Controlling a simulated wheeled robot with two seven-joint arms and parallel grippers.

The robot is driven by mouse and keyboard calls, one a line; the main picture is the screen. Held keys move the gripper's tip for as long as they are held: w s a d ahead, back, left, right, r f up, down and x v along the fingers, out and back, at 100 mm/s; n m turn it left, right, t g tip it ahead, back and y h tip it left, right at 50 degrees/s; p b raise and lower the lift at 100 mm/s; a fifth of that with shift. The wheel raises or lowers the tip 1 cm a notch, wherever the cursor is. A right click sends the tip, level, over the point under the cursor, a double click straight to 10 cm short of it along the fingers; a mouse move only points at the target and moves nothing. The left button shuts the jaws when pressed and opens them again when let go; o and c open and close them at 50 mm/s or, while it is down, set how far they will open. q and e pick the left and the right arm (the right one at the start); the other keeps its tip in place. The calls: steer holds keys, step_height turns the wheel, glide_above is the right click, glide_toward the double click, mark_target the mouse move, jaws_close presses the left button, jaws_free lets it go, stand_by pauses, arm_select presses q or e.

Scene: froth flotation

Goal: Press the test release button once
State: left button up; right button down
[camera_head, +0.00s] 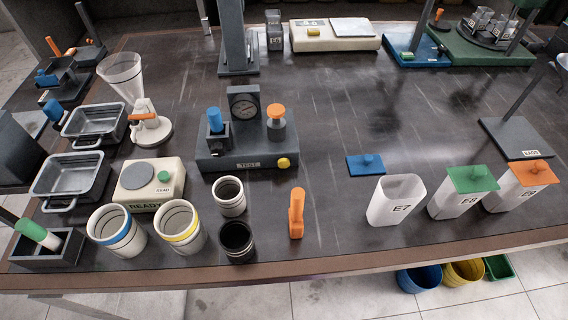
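A dark grey test unit (218,161) stands in the middle of the table, with a front label that seems to read TEST. A round yellow button (284,163) sits at the right end of its front. The unit also carries a round dial gauge (243,103), a blue-topped part (214,119) on the left and an orange-capped knob (276,112) on the right. I cannot tell from the picture whether the yellow button is pressed in. Neither of my grippers shows in the head view, and nothing covers the yellow button.
An orange upright tool (297,212), a white cup (230,196) and a black cup (237,242) stand in front of the unit. A cream READY box (148,184) is left, a blue lid (366,164) right. The table right of the unit is mostly clear.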

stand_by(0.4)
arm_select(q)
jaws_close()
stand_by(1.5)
